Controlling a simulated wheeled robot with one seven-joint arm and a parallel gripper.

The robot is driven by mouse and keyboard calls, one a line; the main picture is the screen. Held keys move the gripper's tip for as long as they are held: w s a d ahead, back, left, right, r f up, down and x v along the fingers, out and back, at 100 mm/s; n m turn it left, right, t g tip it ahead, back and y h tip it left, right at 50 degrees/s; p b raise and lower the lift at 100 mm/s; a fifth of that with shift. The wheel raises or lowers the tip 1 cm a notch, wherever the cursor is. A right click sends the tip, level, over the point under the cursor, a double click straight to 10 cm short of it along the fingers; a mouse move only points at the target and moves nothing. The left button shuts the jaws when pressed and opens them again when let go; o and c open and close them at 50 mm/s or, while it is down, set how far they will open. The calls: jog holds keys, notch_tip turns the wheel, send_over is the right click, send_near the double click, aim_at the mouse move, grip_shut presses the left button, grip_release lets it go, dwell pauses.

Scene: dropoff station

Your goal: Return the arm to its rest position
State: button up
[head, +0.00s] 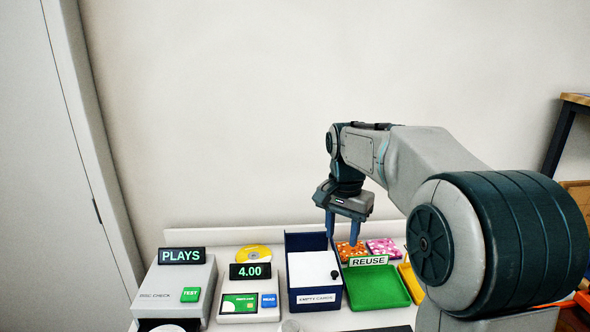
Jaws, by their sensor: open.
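My arm reaches in from the right, and my gripper (341,238) points down with two blue fingers spread apart. It hangs over the back of the station, in front of the wall, near the right side of the dark blue "EMPTY CARDS" box (315,299). Nothing shows between the fingers. The green "REUSE" tray (378,288) lies below and to the right of the fingers. The exact height of the fingertips above the counter cannot be told.
The counter (220,326) also holds a "PLAYS" disc checker (180,277), a card reader (250,303) showing 4.00, a yellow disc (253,252), orange (351,250) and pink (385,248) patterned items, and a yellow tray (411,284). Open air lies above the counter's left half.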

jog(key=s+f+n+t, duration=0.1)
jog(key=s+f+n, duration=0.2)
jog(key=s, duration=0.8)
jog(key=s+f+n+t, duration=0.1)
jog(key=s+f+n, duration=0.3)
jog(key=s, duration=0.8)
jog(key=shift+s+d+n+t, duration=0.25)
jog(key=shift+n+t, duration=0.05)
jog(key=shift+n, duration=0.1)
jog(key=shift+c, duration=0.5)
